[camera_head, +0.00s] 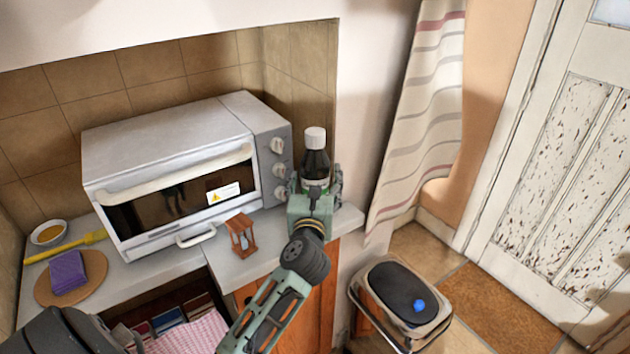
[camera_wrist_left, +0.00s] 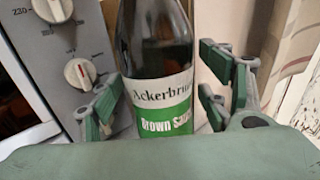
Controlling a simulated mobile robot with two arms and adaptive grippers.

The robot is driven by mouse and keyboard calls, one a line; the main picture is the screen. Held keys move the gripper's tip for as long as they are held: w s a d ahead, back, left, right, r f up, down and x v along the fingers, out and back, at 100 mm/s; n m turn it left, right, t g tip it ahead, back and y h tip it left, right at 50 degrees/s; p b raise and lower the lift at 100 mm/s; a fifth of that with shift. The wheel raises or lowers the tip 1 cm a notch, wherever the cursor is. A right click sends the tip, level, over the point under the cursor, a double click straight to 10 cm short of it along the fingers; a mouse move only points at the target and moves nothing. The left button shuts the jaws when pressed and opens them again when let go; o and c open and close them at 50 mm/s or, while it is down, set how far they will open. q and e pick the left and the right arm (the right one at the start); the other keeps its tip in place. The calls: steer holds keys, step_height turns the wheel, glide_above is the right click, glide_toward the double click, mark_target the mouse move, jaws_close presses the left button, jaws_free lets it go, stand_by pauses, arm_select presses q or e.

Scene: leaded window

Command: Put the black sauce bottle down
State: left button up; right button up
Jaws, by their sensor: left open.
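The black sauce bottle (camera_head: 316,160) has a white cap and stands upright at the right end of the counter, beside the toaster oven. In the left wrist view the bottle (camera_wrist_left: 157,75) shows its white and green label between my fingers. My left gripper (camera_head: 315,190) is open around the bottle, and in the wrist view the left gripper (camera_wrist_left: 165,100) has a finger on each side with gaps to the glass. The bottle's base is hidden behind the gripper. My right gripper is not seen.
The toaster oven (camera_head: 165,150) stands close to the left of the bottle. A small wooden hourglass-like item (camera_head: 242,236) is on the counter (camera_head: 245,264). A round board (camera_head: 95,270) with a purple block lies far left. A bin (camera_head: 402,290) stands on the floor at right.

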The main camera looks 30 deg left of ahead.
arm_select(q)
steer(key=shift+r, duration=0.25)
steer(key=b+v, duration=0.1)
steer(key=v, duration=1.1)
steer(key=shift+b, duration=0.4)
steer(key=shift+f, duration=0.2)
